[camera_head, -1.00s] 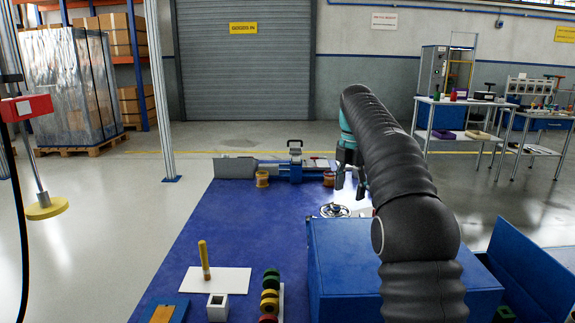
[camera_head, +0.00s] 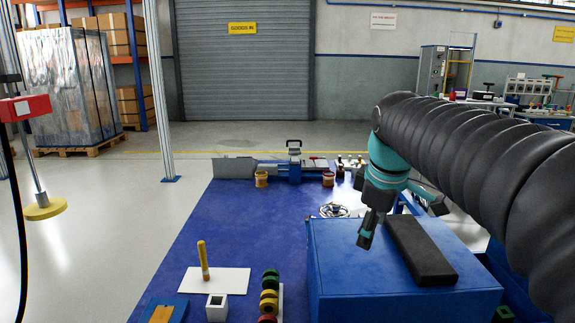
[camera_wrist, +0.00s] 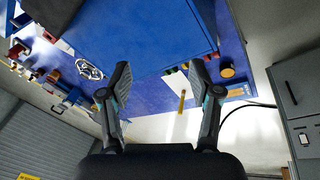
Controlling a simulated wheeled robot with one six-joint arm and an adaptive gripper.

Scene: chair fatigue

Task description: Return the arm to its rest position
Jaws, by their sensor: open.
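My gripper (camera_head: 404,222) is open and empty. In the head view it hangs near the blue box (camera_head: 345,285), with its fingers spread and nothing between them. My black ribbed arm crosses the right side of the picture. In the wrist view the two fingers (camera_wrist: 160,70) stand wide apart, with blue table surface and pale floor showing between and beyond them. A black slab (camera_head: 420,250) lies on top of the blue box, and it also shows at the upper left of the wrist view (camera_wrist: 50,10).
The blue table (camera_head: 225,230) holds a blue vise-like device (camera_head: 295,168), two copper-coloured spools, a metal handwheel (camera_head: 334,210), a white plate with a yellow peg (camera_head: 204,262), a white square block and several coloured rings. Shelving stands behind at right. The table's middle is clear.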

